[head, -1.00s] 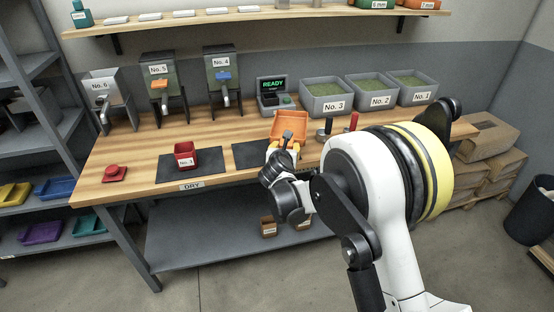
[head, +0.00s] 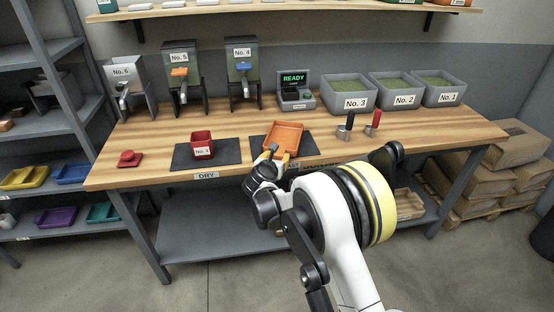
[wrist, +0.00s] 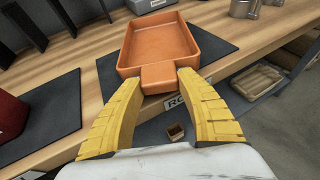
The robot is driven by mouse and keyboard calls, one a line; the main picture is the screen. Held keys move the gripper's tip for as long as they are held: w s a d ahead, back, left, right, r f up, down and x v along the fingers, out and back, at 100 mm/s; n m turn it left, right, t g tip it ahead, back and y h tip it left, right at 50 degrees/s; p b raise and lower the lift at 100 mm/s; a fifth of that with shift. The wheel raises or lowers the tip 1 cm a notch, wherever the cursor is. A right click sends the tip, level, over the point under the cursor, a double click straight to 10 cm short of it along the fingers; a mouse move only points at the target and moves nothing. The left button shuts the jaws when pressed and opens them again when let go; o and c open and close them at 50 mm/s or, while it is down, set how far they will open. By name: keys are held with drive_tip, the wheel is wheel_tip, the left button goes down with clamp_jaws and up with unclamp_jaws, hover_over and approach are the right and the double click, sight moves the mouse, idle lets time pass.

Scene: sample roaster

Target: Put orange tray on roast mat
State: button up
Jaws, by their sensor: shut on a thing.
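The orange tray (head: 284,136) is above the dark roast mat (head: 257,146), on the right half of the bench front. My gripper (head: 275,158) is at the tray's near side. In the wrist view the yellow fingers (wrist: 159,80) are closed on the short handle tab of the tray (wrist: 158,42). The tray is empty and roughly level. The roast mat (wrist: 216,48) shows to its right and beneath it. I cannot tell whether the tray's underside touches the mat. A label partly reading "RO" (wrist: 175,103) is on the bench edge below the handle.
A red piece (head: 129,158) lies further left. Two portafilter-like tools (head: 346,128) stand right of the tray. Dispensers, a READY display (head: 294,80) and grey bins (head: 348,93) line the back.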

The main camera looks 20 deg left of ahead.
drive_tip(key=shift+f, duration=0.15)
drive_tip(key=o, duration=1.2)
drive_tip(key=shift+o, duration=0.2)
drive_tip(key=shift+s+r, duration=0.2)
drive_tip(key=shift+r, duration=0.15)
drive_tip(key=p+v, duration=0.3)
drive_tip(key=v, duration=0.8)
drive_tip(key=shift+s, duration=0.25)
drive_tip(key=shift+r, duration=0.1)
